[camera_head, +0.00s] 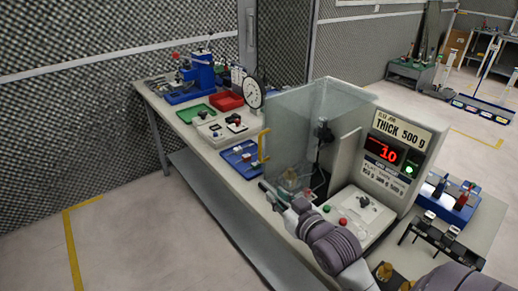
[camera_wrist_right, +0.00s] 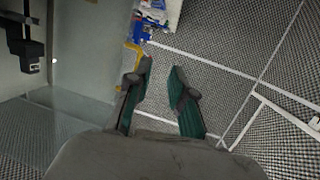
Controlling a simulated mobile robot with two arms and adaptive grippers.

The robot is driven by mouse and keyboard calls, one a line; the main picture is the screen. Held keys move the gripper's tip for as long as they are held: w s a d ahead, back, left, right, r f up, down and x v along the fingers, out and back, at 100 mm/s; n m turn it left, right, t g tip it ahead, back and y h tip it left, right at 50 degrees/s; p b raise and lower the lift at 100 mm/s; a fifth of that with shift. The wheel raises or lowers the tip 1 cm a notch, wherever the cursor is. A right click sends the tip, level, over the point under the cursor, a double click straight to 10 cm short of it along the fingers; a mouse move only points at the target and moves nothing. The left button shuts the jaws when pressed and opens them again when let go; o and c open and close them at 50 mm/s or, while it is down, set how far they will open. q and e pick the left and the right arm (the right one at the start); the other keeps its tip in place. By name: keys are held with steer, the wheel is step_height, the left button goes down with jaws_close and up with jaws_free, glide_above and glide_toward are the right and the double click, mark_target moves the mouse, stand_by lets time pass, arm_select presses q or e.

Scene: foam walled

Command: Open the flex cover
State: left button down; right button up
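The handle also shows in the right wrist view (camera_wrist_right: 134,56), just left of the fingertips. My right gripper (camera_head: 266,187) is in front of the cover, lower than the handle. In the wrist view my right gripper (camera_wrist_right: 162,68) has its two teal-padded fingers apart with nothing between them. My left gripper is not in view.
The display (camera_head: 385,152) reads 10 with a green light. A control box (camera_head: 358,215) with red and green buttons sits below it.

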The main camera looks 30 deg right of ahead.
steer(key=t, duration=0.2)
glide_toward(261, 148)
steer(key=s, duration=0.3)
steer(key=shift+m+h, duration=0.3)
steer(key=shift+h, duration=0.1)
steer(key=w+p, duration=0.1)
steer(key=w, duration=0.3)
steer(key=w+p, duration=0.1)
steer(key=w, duration=0.7)
steer(key=shift+w+d+p, duration=0.3)
steer(key=shift+d+p, duration=0.1)
steer(key=shift+w+d+f, duration=0.1)
steer(key=shift+w+f, duration=0.05)
steer(key=shift+w, duration=0.4)
jaws_close()
